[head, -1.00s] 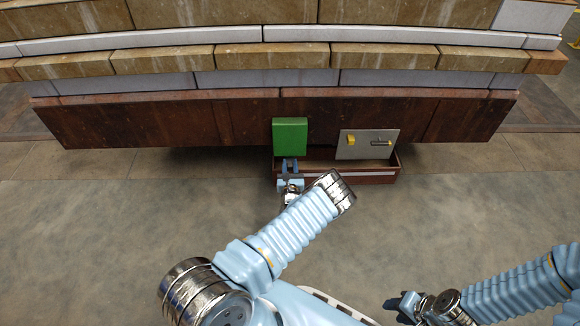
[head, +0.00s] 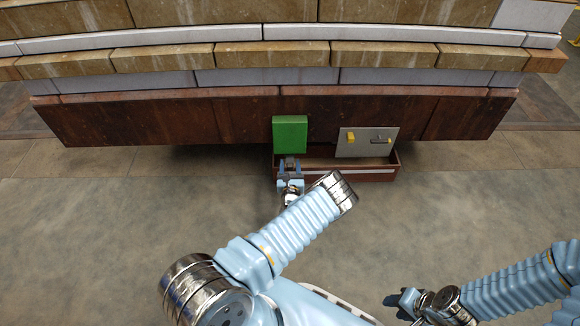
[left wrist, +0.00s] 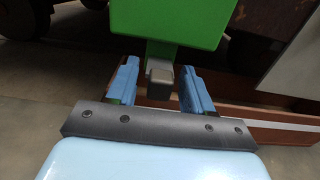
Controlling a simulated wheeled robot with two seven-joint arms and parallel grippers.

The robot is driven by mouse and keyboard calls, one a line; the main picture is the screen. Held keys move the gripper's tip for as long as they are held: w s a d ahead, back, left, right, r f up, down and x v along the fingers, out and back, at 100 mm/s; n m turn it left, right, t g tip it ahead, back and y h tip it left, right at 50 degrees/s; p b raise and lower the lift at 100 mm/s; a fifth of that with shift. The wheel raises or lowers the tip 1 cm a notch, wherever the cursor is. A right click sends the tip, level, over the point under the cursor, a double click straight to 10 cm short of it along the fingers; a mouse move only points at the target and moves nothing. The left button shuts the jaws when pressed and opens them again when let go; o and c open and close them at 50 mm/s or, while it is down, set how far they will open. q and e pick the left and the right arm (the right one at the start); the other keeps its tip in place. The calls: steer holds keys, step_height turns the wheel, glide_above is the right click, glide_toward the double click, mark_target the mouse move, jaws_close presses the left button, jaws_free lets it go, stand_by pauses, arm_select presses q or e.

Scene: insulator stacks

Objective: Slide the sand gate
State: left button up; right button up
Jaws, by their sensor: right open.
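A green box (head: 290,134) hangs in front of the dark red skirt. A grey block (left wrist: 160,77) shows just under the green box (left wrist: 172,22) in the left wrist view. My left gripper (head: 289,170) is right below the green box, fingers apart. In the left wrist view its fingers (left wrist: 158,88) stand either side of the grey block with visible gaps. A grey plate (head: 366,149) with a yellow knob (head: 350,138) and a dark slotted piece (head: 381,140) is to the right. My right gripper (head: 400,301) is open and empty at the lower right. I cannot tell which part is the sand gate.
A long dark red tray (head: 345,174) lies below the green box and the plate, close to my left gripper. The dark red skirt (head: 180,122) runs across behind them. The floor (head: 100,220) in front is clear.

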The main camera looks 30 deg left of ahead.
arm_select(q)
steer(key=p+v, duration=0.2)
steer(key=v, duration=1.2)
steer(key=shift+a, duration=0.15)
